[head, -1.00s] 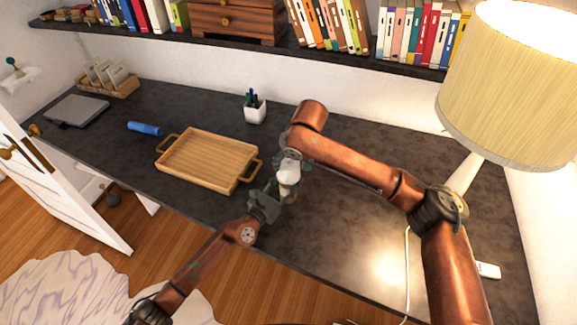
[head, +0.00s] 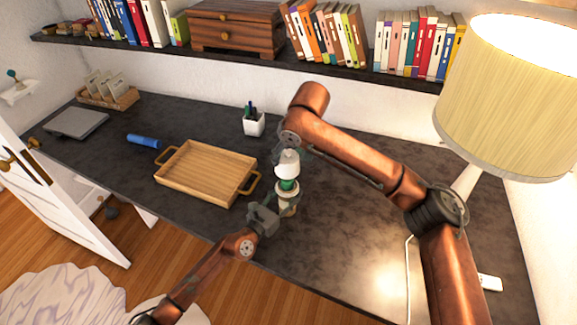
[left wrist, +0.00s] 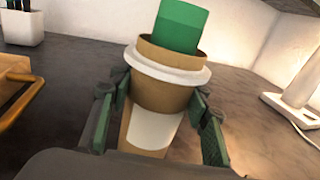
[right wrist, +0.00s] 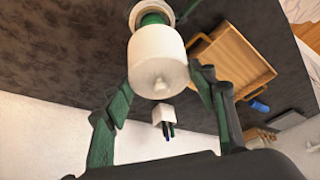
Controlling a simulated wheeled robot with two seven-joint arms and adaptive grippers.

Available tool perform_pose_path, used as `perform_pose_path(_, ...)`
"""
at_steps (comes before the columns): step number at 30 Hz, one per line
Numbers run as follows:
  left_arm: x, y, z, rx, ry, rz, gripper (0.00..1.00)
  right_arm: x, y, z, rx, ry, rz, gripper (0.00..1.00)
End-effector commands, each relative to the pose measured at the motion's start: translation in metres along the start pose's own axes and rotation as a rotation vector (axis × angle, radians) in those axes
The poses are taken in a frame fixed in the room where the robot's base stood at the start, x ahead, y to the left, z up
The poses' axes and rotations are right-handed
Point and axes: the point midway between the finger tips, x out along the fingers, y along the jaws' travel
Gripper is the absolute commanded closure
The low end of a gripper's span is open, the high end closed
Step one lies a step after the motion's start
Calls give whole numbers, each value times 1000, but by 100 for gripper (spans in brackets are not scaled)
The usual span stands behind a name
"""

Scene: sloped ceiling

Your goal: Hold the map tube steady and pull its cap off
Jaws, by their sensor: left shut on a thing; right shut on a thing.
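The map tube (head: 288,208) stands roughly upright over the table's front part. In the left wrist view the tube (left wrist: 160,90) is tan with a white collar and a pale label. My left gripper (head: 275,214) is shut around its body. A green inner piece (left wrist: 181,27) rises from its open mouth. The white cap (head: 287,165) is above the tube, with green showing between them. My right gripper (right wrist: 160,88) is shut on the cap (right wrist: 158,60) from above. I cannot tell whether the green piece still reaches inside the cap.
A wooden tray (head: 207,171) lies left of the tube, its right handle close to it. A white pen cup (head: 254,125) stands behind, a blue roll (head: 144,141) to the left. A lamp (head: 505,95) stands at the right. The table right of the tube is mostly clear.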

Motion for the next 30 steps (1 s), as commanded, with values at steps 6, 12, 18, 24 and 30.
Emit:
perform_pose_path(6,0,0,0,0,0,0,81,-16,0,-7,1,-1,0,61)
perform_pose_path(12,0,0,0,0,0,0,81,-17,0,-7,0,-1,0,61)
perform_pose_path(18,0,0,0,0,0,0,81,-18,0,-8,0,-1,0,61)
perform_pose_path(24,0,0,0,0,0,0,81,-27,0,-11,0,0,0,61)
perform_pose_path(30,0,0,0,0,0,0,81,-37,0,-16,-1,0,0,61)
